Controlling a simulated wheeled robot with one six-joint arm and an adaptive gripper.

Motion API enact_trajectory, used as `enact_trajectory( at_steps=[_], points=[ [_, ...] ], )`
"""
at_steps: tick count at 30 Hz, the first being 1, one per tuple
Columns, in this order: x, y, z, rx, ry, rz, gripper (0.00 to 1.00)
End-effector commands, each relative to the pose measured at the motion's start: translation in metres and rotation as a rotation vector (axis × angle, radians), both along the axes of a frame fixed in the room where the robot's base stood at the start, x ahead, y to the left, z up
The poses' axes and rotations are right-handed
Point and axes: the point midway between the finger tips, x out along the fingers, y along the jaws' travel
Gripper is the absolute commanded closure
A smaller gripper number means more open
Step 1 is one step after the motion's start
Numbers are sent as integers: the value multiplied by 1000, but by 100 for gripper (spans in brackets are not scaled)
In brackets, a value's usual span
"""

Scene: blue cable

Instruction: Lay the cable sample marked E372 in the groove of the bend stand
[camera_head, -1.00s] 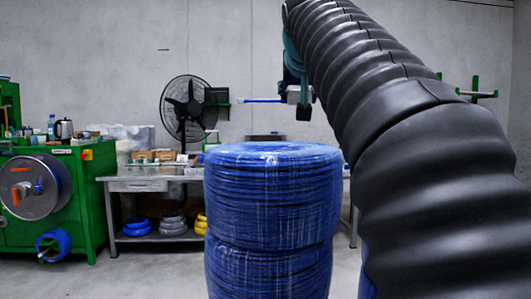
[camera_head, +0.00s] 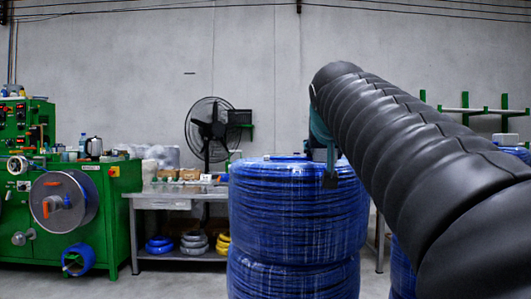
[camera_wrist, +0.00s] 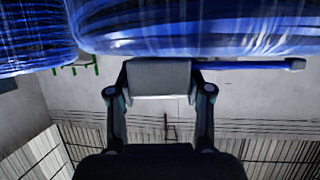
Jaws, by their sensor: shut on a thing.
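No marking such as E372 is readable. In the head view my gripper (camera_head: 330,180) shows only as a dark part below my arm, in front of the wrapped blue coil, and the sample is hidden. I cannot make out the bend stand in either view.
Large wrapped blue cable coils (camera_head: 290,215) are stacked close in front, and blue coils fill the wrist view's top. Behind stand a grey workbench (camera_head: 165,204), a black fan (camera_head: 209,128) and a green machine (camera_head: 120,190). Some floor is free at front left.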

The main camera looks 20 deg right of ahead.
Motion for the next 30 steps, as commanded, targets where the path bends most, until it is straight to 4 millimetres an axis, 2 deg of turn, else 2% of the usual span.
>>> enact_trajectory(
  at_steps=[7, 8, 9, 11, 22, 26, 30],
  points=[
    [0, 0, -4, 0, 0, 0, 92],
    [0, 0, -4, 0, 0, 0, 47],
    [0, 0, -3, 0, 0, 0, 37],
    [0, 0, -3, 0, 0, 0, 25],
    [0, 0, -5, 0, 1, 0, 25],
    [-12, 6, 2, 0, -2, 1, 25],
    [-33, 12, 15, 1, -4, 0, 25]
  ],
)
